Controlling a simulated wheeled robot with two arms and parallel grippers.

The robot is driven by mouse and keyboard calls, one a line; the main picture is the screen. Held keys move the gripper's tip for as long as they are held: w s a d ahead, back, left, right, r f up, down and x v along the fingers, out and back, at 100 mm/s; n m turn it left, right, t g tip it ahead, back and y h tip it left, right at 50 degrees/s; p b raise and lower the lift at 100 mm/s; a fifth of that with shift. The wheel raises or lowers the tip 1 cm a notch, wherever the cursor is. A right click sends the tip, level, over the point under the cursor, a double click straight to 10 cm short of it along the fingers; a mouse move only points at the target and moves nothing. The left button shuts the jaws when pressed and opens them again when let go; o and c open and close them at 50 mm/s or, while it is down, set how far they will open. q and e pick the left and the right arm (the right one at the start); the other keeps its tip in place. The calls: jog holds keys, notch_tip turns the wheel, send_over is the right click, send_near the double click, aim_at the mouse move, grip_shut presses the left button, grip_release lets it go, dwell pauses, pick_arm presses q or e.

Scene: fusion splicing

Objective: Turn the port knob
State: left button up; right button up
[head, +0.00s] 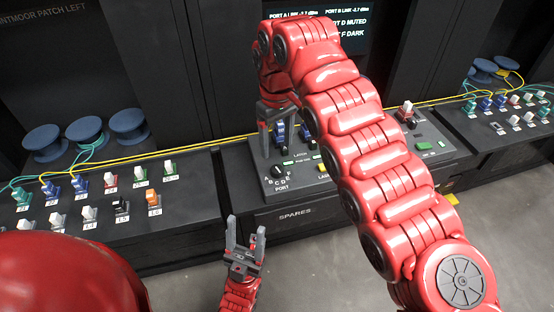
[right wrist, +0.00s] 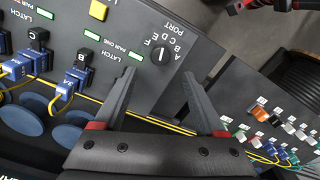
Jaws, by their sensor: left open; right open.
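The black round port knob (head: 277,172) sits on the front left of the centre console, ringed by letters above the word PORT. In the right wrist view the knob (right wrist: 160,53) lies just beyond and between the fingertips, not touched by them. The letter it points to is too small to read surely. My right gripper (head: 277,118) is open and empty above and behind the knob; its fingers also show in the right wrist view (right wrist: 158,77). My left gripper (head: 246,227) is open and empty, low in front of the console.
Blue plugs with yellow cables (right wrist: 75,82), black latches (right wrist: 85,58) and a yellow button (right wrist: 99,10) sit near the knob. A left panel (head: 60,240) carries several coloured connectors. Blue spools (head: 84,130) stand behind it. My right arm hides part of the console (head: 262,205). The floor in front is clear.

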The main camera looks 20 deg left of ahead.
notch_tip(320, 180, up, 9)
jog(key=p, duration=0.6)
jog(key=shift+r+p, duration=0.15)
jog(key=shift+p, duration=0.25)
jog(key=shift+s, duration=0.1)
